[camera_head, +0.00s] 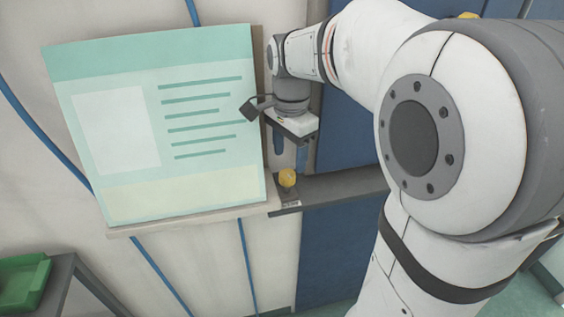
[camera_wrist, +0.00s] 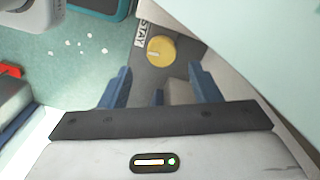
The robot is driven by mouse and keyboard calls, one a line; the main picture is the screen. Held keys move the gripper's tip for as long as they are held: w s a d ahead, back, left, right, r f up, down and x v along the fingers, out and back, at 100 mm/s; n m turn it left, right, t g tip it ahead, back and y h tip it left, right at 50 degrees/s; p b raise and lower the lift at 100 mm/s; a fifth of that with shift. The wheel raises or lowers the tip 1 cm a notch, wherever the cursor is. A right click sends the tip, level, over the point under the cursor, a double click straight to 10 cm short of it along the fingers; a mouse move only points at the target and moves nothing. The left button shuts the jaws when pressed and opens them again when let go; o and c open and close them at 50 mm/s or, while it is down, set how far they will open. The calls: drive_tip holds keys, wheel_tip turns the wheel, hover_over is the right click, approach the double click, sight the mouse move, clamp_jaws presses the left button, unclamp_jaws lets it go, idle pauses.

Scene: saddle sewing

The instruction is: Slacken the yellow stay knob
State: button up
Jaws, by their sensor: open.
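The yellow stay knob (camera_head: 287,178) sits on a small dark plate at the end of a dark shelf, just right of the teal board's lower corner. In the wrist view the round yellow knob (camera_wrist: 161,50) has a pale mark on its face and a label reading STAY beside it. My gripper (camera_head: 290,158) hangs above the knob with its blue fingers pointing down. In the wrist view my gripper (camera_wrist: 160,88) shows its two blue fingers spread apart with nothing between them. The knob lies beyond the fingertips, apart from them.
A large teal and white board (camera_head: 160,120) stands close left of my gripper, on a pale ledge (camera_head: 190,220). The dark shelf (camera_head: 340,187) runs right from the knob, against blue panels (camera_head: 335,245). A green bin (camera_head: 22,282) is at lower left.

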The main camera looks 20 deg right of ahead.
sight(287, 174)
drive_tip(key=shift+a+f, duration=0.15)
drive_tip(key=shift+f, duration=1.25)
drive_tip(key=shift+a+f, duration=0.1)
drive_tip(key=shift+f, duration=1.25)
drive_tip(key=c, duration=1)
drive_tip(key=n, duration=0.4)
drive_tip(key=shift+n, duration=0.4)
drive_tip(key=o, duration=1)
drive_tip(key=shift+r, duration=0.1)
